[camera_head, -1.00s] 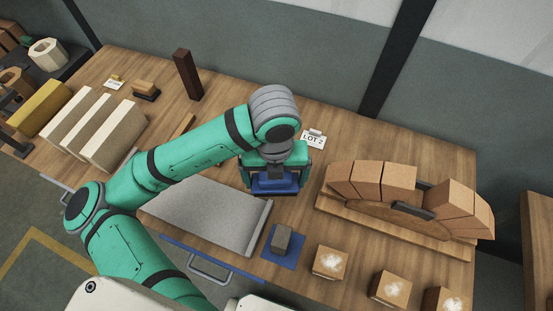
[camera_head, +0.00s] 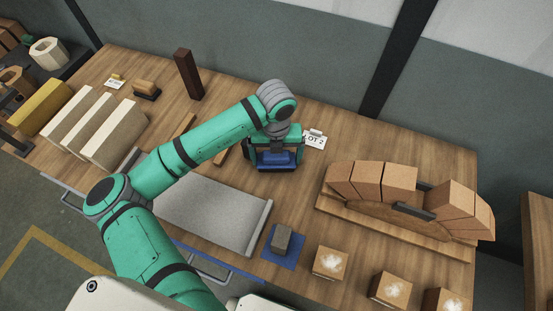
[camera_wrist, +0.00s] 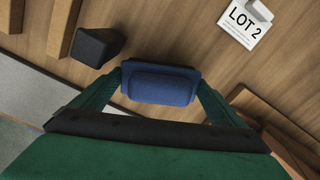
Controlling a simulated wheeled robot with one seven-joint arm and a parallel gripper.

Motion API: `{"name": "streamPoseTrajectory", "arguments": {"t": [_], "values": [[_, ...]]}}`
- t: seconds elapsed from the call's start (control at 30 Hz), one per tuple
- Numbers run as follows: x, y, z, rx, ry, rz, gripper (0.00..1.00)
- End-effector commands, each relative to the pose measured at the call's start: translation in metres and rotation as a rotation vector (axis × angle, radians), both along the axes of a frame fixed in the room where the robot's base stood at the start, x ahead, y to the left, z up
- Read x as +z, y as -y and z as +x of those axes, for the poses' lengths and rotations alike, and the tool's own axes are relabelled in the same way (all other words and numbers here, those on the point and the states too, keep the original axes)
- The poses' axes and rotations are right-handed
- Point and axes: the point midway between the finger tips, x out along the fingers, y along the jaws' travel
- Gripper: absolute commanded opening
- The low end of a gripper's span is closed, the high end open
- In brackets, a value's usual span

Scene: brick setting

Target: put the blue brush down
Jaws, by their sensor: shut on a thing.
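The blue brush (camera_head: 276,159) is between the fingers of my gripper (camera_head: 276,156), over the wooden table near its back edge. In the wrist view the blue brush (camera_wrist: 161,84) shows as a blue block with rounded corners, and both green fingers of my gripper (camera_wrist: 158,95) are shut on its sides. The brush's underside is hidden, so I cannot tell whether it touches the table.
A "LOT 2" card (camera_head: 314,140) stands just right of my gripper. A brick arch (camera_head: 385,185) on a wooden base is further right. A grey slab (camera_head: 213,209) and a blue mat (camera_head: 270,254) with a small grey block lie nearer. A dark block (camera_wrist: 96,47) is close by.

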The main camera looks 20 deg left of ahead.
Motion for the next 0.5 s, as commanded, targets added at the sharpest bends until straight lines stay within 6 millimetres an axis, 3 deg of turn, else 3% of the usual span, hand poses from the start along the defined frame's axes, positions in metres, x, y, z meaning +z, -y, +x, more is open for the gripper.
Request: {"name": "streamPoseTrajectory", "arguments": {"t": [0.13,0.5], "values": [[-0.017,0.0,-0.001,0.002,0.0,-0.001,0.69],[-0.021,0.002,0.0,-0.003,0.0,-0.001,0.69]]}}
